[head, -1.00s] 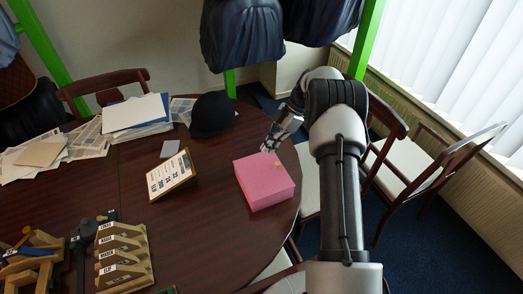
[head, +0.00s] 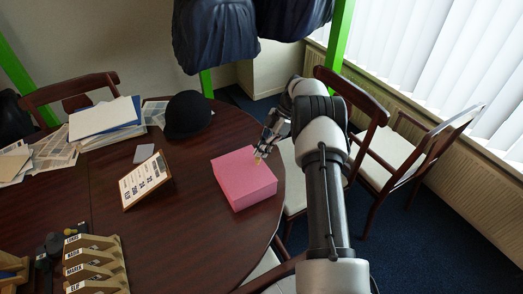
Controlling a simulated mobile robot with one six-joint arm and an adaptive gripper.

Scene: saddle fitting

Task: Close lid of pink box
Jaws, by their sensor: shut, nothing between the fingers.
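The pink box (head: 244,180) sits near the right edge of the dark round table. Its top looks flat and level, with the lid lying down over it; a fine gap cannot be told from here. A small yellowish tab or catch shows at the box's far right top edge. My gripper (head: 259,158) is shut and empty at that far right edge, just by the tab. Whether the fingertips touch the box cannot be told.
A clipboard stand (head: 145,181) stands left of the box. A dark cap (head: 187,114) and a paper stack (head: 104,119) lie behind. Wooden racks (head: 96,264) stand at the front left. A chair (head: 385,150) stands right of my arm. The table in front of the box is clear.

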